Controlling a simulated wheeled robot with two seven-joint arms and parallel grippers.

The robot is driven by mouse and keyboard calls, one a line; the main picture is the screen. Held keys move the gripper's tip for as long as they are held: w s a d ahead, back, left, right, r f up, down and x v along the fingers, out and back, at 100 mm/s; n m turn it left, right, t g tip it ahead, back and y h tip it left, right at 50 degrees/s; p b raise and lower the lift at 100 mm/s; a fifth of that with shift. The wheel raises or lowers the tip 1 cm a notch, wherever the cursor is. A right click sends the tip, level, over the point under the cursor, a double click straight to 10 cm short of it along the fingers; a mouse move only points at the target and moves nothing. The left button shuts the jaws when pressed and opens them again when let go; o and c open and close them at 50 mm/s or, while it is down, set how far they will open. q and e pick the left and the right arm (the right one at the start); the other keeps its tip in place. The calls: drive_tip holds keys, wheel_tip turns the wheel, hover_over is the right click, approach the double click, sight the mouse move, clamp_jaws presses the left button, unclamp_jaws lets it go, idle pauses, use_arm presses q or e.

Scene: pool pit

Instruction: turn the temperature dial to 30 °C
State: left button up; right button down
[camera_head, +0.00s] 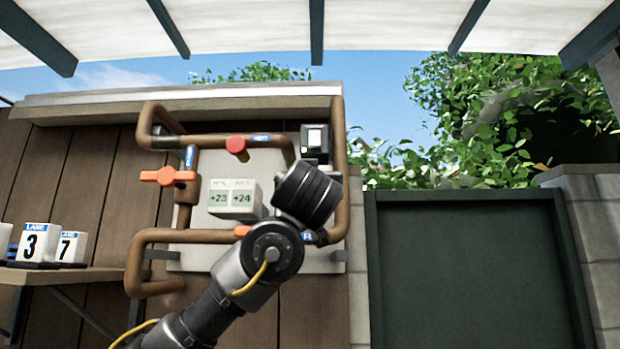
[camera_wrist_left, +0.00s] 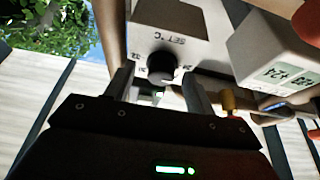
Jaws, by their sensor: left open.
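The temperature dial (camera_wrist_left: 162,66) is a small black round knob on a pale panel marked "SET °C", seen in the left wrist view. Small numbers surround it, but they and the dial's setting are too small to read surely. My left gripper (camera_wrist_left: 159,78) is open, with one finger to each side of the dial; I cannot tell whether either touches it. In the head view my left arm's dark wrist hides the dial and the fingers. A white display box (camera_head: 235,198) reads +23 and +24; it also shows in the left wrist view (camera_wrist_left: 275,55). My right gripper is not in view.
Brown pipes (camera_head: 143,262) frame the grey panel (camera_head: 200,258). An orange valve handle (camera_head: 168,176) and a red knob (camera_head: 236,145) sit on them. A small dark device (camera_head: 316,142) is at the upper right. Number blocks (camera_head: 35,243) stand on a shelf at left.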

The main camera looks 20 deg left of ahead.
use_arm(q)
drive_tip(key=c, duration=0.9)
drive_tip(key=shift+c, duration=0.2)
